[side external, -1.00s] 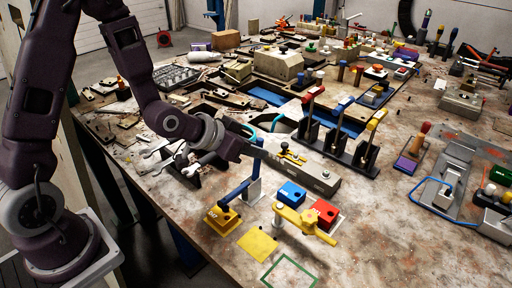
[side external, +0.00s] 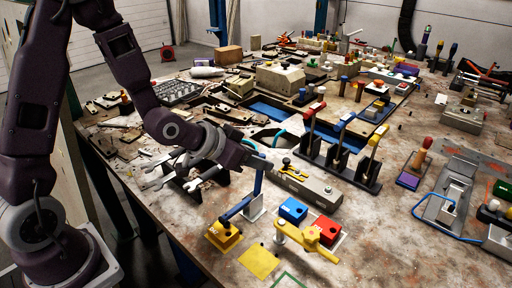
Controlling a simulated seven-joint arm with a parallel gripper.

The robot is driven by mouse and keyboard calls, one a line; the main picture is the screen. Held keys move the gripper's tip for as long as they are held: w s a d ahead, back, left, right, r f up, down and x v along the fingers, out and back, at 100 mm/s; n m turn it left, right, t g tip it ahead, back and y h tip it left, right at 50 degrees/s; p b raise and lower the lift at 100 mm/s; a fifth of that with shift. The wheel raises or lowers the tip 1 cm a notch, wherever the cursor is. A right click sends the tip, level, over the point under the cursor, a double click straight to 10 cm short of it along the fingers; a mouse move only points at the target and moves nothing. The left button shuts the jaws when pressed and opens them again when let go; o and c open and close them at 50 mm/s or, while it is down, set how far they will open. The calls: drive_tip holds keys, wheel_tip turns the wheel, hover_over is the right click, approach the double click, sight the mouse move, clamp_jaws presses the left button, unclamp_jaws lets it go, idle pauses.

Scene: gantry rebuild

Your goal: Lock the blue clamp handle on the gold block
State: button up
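The gold block (side external: 222,236) sits on the table at the front centre, with dark marks on its face. The blue clamp handle (side external: 258,180) has an upright grip at its top and a blue arm (side external: 237,207) that slopes down left to the gold block. A pale grey post (side external: 253,207) stands beside the arm. My gripper (side external: 261,162) is at the top of the blue grip, very close to it or touching. Its fingers are too small and partly hidden to show whether they are open or closed on the handle.
A blue block (side external: 293,209) and a red block (side external: 324,231) stand to the right, with a yellow clamp (side external: 305,239) in front. A yellow square (side external: 258,261) lies flat before the gold block. A long grey fixture (side external: 308,185) and upright levers (side external: 342,130) stand behind.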

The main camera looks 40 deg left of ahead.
wheel_tip(320, 180, up, 8)
idle(0.4)
drive_tip(key=f+g, duration=0.2)
drive_tip(key=g, duration=0.1)
drive_tip(key=f+g+y, duration=0.1)
drive_tip(key=g, duration=0.1)
drive_tip(key=shift+s+a, duration=0.2)
drive_tip(key=shift+s, duration=0.15)
drive_tip(key=shift+g, duration=0.3)
drive_tip(key=x, duration=0.7)
drive_tip(key=shift+s, duration=0.2)
drive_tip(key=shift+c, duration=0.4)
